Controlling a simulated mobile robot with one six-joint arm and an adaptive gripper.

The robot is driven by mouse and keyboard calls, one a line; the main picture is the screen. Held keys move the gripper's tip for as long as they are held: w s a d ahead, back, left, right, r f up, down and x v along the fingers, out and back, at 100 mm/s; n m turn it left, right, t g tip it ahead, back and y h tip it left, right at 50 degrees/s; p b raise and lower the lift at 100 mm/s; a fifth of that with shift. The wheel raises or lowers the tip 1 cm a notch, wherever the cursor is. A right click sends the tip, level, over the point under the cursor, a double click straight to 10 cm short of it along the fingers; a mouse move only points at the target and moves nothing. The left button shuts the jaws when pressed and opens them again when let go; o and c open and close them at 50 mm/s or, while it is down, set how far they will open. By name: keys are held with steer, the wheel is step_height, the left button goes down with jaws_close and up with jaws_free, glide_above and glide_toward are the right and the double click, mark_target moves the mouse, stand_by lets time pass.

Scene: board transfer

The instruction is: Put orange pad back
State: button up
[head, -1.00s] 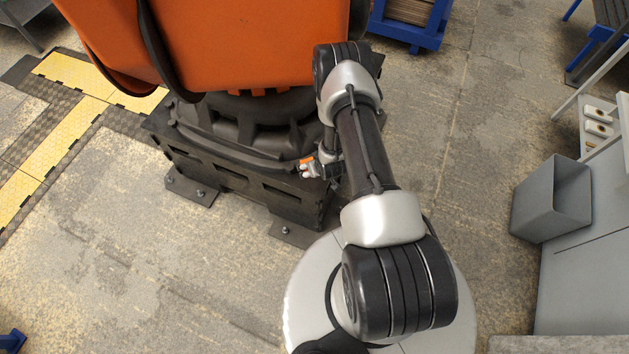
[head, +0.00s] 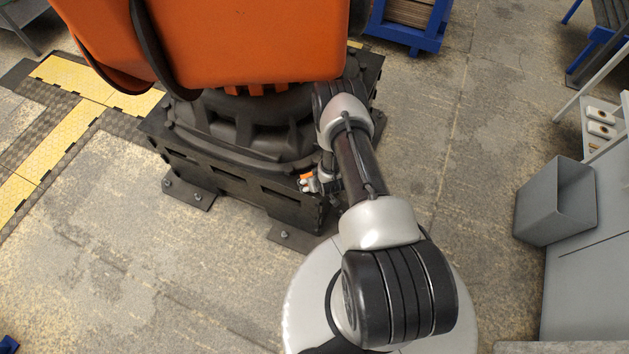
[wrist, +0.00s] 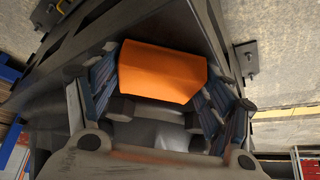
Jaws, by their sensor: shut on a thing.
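The orange pad (wrist: 163,70) sits between the two fingers of my gripper (wrist: 160,95) in the wrist view, and the gripper is shut on it. In the head view a small orange patch of the pad (head: 306,176) shows beside my gripper (head: 318,184), close to the near side of the black machine base (head: 255,178). My arm hides part of the gripper there. Whether the pad touches the base cannot be told.
A large orange machine body (head: 215,45) rises above the black base. A grey bin (head: 556,200) stands at the right by a grey bench. A blue stand (head: 412,25) is at the back. Yellow floor strips (head: 65,125) lie at the left. Open floor is at the lower left.

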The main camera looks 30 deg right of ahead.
steer(key=shift+f, duration=0.2)
steer(key=o, duration=1.2)
steer(key=shift+s+r+p, duration=0.15)
steer(key=shift+r+p, duration=0.15)
steer(key=shift+r, duration=0.25)
steer(key=p+v, duration=0.3)
steer(key=v, duration=0.8)
steer(key=shift+p, duration=0.35)
steer(key=shift+s+r, duration=0.1)
steer(key=shift+s, duration=0.05)
